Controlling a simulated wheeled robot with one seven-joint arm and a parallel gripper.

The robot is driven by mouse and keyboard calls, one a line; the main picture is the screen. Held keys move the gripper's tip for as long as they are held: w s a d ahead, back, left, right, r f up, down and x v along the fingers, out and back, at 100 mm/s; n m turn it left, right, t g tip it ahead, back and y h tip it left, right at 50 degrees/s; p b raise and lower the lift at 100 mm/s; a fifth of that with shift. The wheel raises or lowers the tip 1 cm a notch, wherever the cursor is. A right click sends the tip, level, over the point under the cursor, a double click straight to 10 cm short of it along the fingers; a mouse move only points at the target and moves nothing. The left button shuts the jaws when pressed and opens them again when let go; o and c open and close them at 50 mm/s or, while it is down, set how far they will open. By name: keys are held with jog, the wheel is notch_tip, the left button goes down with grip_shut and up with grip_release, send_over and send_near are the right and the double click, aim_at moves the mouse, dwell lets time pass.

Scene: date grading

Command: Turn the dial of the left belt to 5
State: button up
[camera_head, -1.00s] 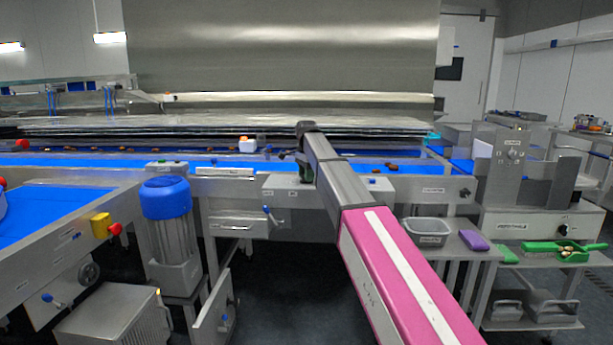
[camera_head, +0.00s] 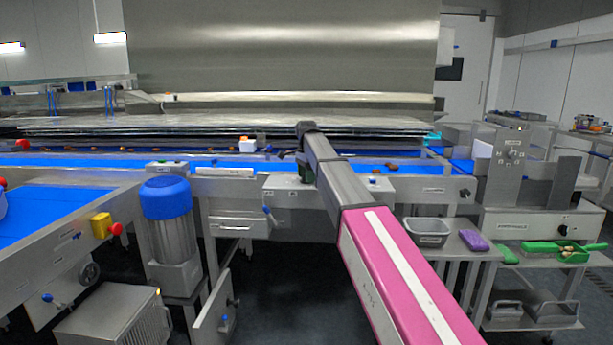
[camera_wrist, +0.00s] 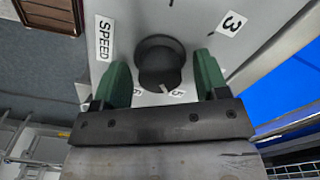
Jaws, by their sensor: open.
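In the wrist view a round black dial knob (camera_wrist: 160,64) sits on a pale metal panel (camera_wrist: 185,20) beside a "SPEED" label (camera_wrist: 104,37). A "3" label (camera_wrist: 232,23) is at the upper right. A label that looks like 5 (camera_wrist: 178,92) is just below the knob, partly cut off by my gripper. A pale pointer mark on the knob's lower edge points close to it. My gripper (camera_wrist: 161,70) is open, its green fingers on either side of the knob with gaps visible. In the head view my gripper (camera_head: 304,172) is at the belt's front panel; my arm hides the knob.
A blue belt (camera_head: 230,163) carrying dates runs behind the panel. A blue-capped motor (camera_head: 167,215) and a red stop button (camera_head: 116,229) are at left. A grey tub (camera_head: 428,231) and purple sponge (camera_head: 475,240) lie at right.

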notch_tip(320, 180, up, 11)
dwell(0.5)
jog(key=shift+f, duration=0.1)
